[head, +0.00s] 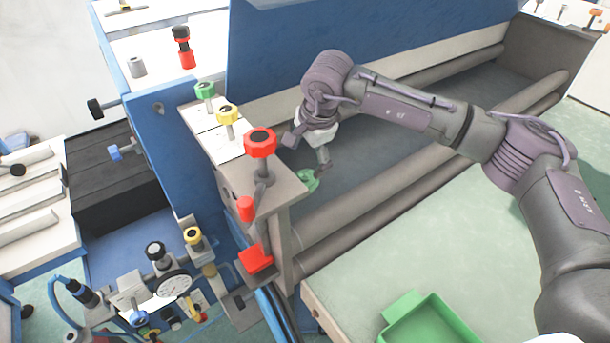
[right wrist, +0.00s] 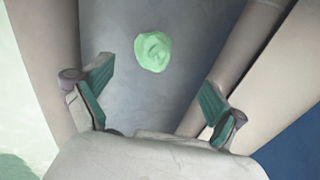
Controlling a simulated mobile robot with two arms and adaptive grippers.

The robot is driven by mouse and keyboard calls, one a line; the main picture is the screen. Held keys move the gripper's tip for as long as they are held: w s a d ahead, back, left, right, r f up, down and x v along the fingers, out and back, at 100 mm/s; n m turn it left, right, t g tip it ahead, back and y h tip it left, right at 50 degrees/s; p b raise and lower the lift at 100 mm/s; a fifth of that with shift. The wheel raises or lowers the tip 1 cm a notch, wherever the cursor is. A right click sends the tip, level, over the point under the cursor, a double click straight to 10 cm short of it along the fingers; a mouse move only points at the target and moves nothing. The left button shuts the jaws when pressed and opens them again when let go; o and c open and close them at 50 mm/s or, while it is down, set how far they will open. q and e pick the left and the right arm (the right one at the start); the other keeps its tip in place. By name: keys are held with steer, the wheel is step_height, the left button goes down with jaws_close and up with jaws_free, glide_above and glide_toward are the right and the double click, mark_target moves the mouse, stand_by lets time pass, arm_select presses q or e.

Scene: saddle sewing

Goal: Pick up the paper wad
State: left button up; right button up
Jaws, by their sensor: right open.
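The paper wad (right wrist: 153,52) is a small crumpled pale green lump in the right wrist view. It lies on the grey floor of the machine's trough, between the rails on either side. My right gripper (right wrist: 157,88) is open, with its green-padded fingers spread wide and nothing between them. The wad shows beyond the fingertips, apart from them and near the middle of the gap. In the head view my right gripper (head: 313,170) points down into the trough. A green patch at its fingers there is too small to tell as wad or pads. My left gripper is not in view.
Long grey rollers (head: 380,195) run along the trough, with a blue panel (head: 370,40) behind. A bracket with a red knob (head: 260,142) stands close left of my right gripper. A green tray (head: 428,322) sits on the pale green table (head: 420,250) in front.

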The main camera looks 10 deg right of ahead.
mark_target(306, 176)
steer(key=p+x, duration=0.1)
steer(key=x, duration=0.2)
steer(key=shift+d+f, duration=0.15)
steer(key=shift+f, duration=0.1)
steer(key=x, duration=0.3)
steer(key=shift+w+f+p, duration=0.1)
steer(key=shift+w+p, duration=0.1)
steer(key=shift+p, duration=0.2)
steer(key=shift+f, duration=0.25)
steer(key=f+p, duration=0.3)
steer(key=f, duration=0.1)
steer(key=shift+w+d+f, duration=0.1)
steer(key=shift+w+d, duration=0.2)
steer(key=shift+w, duration=0.1)
steer(key=shift+w+a+f, duration=0.1)
steer(key=shift+w+f, duration=0.05)
steer(key=shift+f, duration=0.15)
steer(key=shift+c, duration=0.7)
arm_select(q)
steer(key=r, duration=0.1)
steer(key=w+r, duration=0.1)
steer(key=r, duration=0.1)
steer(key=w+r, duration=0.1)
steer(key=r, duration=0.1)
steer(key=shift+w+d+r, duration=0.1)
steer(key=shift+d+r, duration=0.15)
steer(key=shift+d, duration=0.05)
arm_select(e)
steer(key=c, duration=1)
